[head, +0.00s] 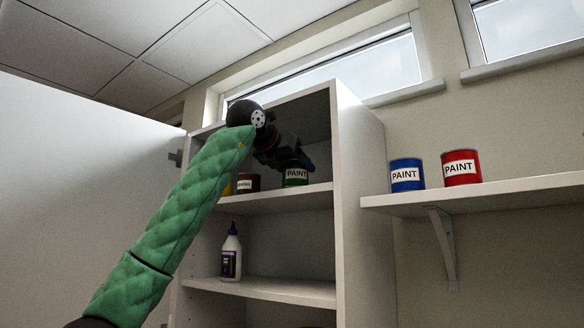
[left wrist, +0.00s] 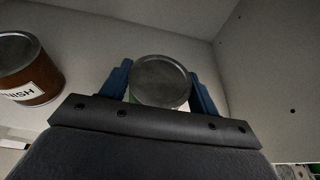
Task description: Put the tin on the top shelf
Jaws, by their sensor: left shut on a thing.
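A green tin with a white PAINT label (head: 295,177) is at the top shelf (head: 270,200) of the white cabinet, near its right wall. In the head view it looks upright, with its base at shelf level; I cannot tell whether it rests on the shelf. My left gripper (head: 296,162) is shut on the tin from above and behind my wrist. In the left wrist view the tin's grey lid (left wrist: 161,81) shows between the two blue fingers of my left gripper (left wrist: 162,88). My right gripper is not in view.
A brown varnish tin (head: 248,182) stands left of the green tin; it also shows in the left wrist view (left wrist: 30,75). A glue bottle (head: 231,255) stands on the lower shelf (head: 275,290). Blue (head: 406,175) and red (head: 461,167) paint tins stand on a wall shelf (head: 500,190) at right.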

